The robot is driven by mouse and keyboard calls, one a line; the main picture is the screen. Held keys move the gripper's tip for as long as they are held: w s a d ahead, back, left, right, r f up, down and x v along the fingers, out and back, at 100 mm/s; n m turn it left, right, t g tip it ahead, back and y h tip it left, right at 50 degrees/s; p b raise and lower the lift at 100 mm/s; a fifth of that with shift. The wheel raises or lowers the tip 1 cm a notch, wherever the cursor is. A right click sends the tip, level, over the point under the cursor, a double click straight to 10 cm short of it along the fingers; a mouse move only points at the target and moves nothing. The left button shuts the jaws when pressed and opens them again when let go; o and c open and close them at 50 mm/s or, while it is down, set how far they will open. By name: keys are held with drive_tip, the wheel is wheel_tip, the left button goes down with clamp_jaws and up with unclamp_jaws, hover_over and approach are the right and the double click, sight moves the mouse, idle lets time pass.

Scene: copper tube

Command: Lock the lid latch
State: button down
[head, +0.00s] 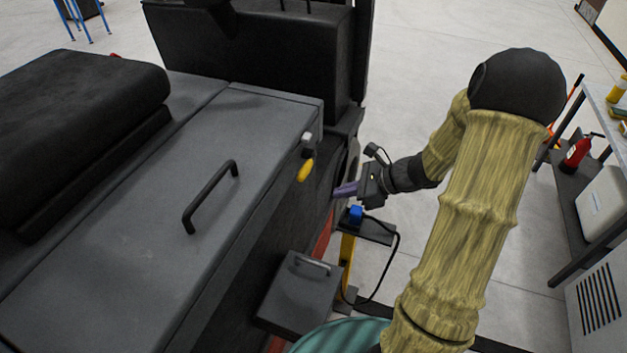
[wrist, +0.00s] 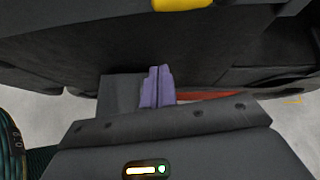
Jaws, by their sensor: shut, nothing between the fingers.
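The lid (head: 150,170) is a grey panel with a black bar handle (head: 210,195), lying closed on the dark machine in the head view. The lid latch is at the lid's right edge: a grey block with a yellow lever (head: 306,170) that hangs down over the side. The yellow lever also shows, cut off, at the top of the wrist view (wrist: 183,3). My gripper (head: 345,190) has purple fingers, shut and empty. It is to the right of and a little below the lever in the head view, apart from it. The fingers also show in the wrist view (wrist: 157,87).
A small dark box (head: 300,293) with a handle juts from the machine's side below. A yellow post (head: 347,250) with a blue-topped plate (head: 376,231) and a cable stands below my gripper. A shelf with a red extinguisher (head: 576,153) is at right; open floor lies between.

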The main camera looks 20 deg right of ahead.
sight(305, 171)
drive_tip(key=shift+w+d+r+m+t+y, duration=0.15)
drive_tip(key=shift+w+d+m+t+y, duration=0.15)
drive_tip(key=shift+w+d+m+t, duration=0.55)
drive_tip(key=w+a+f+p, duration=0.1)
drive_tip(key=w+a+p, duration=0.1)
drive_tip(key=w+a, duration=0.3)
drive_tip(key=shift+w+a+p, duration=0.25)
drive_tip(key=shift+a+p, duration=0.05)
drive_tip(key=shift+a, duration=0.95)
drive_tip(key=shift+w+d+r+m+g+p, duration=0.15)
drive_tip(key=shift+m+g+p, duration=0.1)
drive_tip(key=shift+p, duration=0.35)
